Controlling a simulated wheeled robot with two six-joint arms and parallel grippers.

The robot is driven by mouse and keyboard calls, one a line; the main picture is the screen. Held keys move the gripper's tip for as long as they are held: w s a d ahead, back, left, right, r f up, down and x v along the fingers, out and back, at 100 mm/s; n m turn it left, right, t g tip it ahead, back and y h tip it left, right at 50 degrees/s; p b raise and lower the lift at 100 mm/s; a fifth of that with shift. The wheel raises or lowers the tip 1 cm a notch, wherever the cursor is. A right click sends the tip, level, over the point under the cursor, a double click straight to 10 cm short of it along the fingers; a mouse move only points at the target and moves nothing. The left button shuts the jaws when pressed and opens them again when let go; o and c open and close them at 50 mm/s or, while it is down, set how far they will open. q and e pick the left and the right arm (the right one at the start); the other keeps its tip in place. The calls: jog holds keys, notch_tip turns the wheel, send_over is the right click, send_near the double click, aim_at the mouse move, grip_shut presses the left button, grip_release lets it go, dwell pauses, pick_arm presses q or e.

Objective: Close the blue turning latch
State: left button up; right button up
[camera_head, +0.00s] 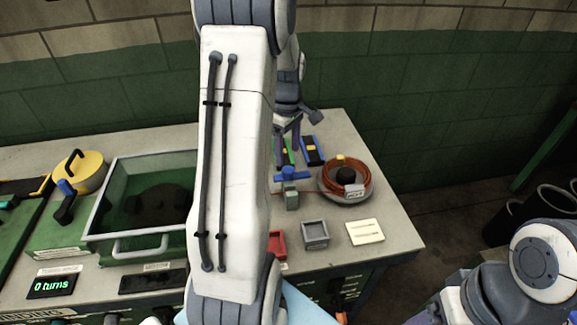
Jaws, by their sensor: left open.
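A blue cross-shaped turning piece (290,174) sits on top of a small grey-green block (291,197) on the bench, right of my left arm. A second blue piece, a small blue grip (66,187) on a black crank, stands at the left beside the tank; I cannot tell for sure which one the task calls the latch. My left gripper (288,143) is open, pointing down beyond and above the blue cross, apart from it, with its fingers partly hidden behind my arm. My right arm shows at the lower right, but its gripper is out of view.
A green tank (103,233) with a grey rim, a yellow round lid (83,172) and a "0 turns" display (51,287) are at left. A coil of orange hose (330,176), a red tray (277,244), a grey tray (315,235) and a pale card (365,232) are right.

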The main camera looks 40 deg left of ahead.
aim_at(288, 169)
pick_arm(q)
notch_tip(288, 169, down, 6)
jog(key=shift+f+p, duration=0.2)
jog(key=shift+p, duration=0.1)
jog(key=shift+c, duration=0.4)
grip_shut()
